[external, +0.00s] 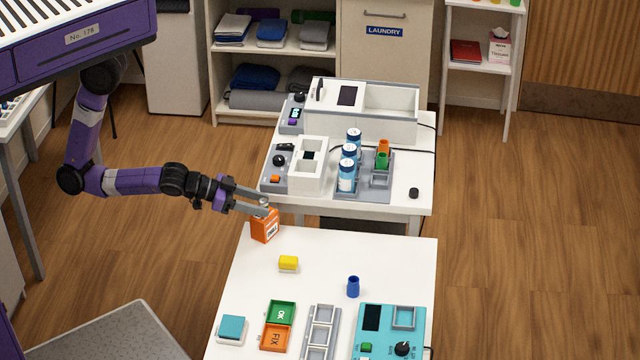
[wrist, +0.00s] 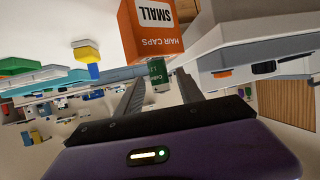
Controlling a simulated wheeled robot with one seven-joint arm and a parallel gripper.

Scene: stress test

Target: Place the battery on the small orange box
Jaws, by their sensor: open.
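The small orange box (external: 264,226) stands upright at the far left corner of the front white table. In the wrist view, which is upside down, its label on the orange box (wrist: 150,35) reads "SMALL" and "HAIR CAPS". The battery (wrist: 158,72), a green cylinder with pale print, shows between my fingers against the box's top edge, and appears to stand on the box. In the external view it is tiny and mostly hidden by the fingers. My gripper (external: 262,206) is open at the box's top, its fingers (wrist: 158,92) on either side of the battery.
A yellow block (external: 288,263) and a blue cup (external: 353,287) stand on the front table (external: 324,257). Green and orange trays (external: 278,326) and a teal device (external: 388,338) are nearer. The back table holds a white machine (external: 308,165) close beside my gripper and several bottles (external: 347,176).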

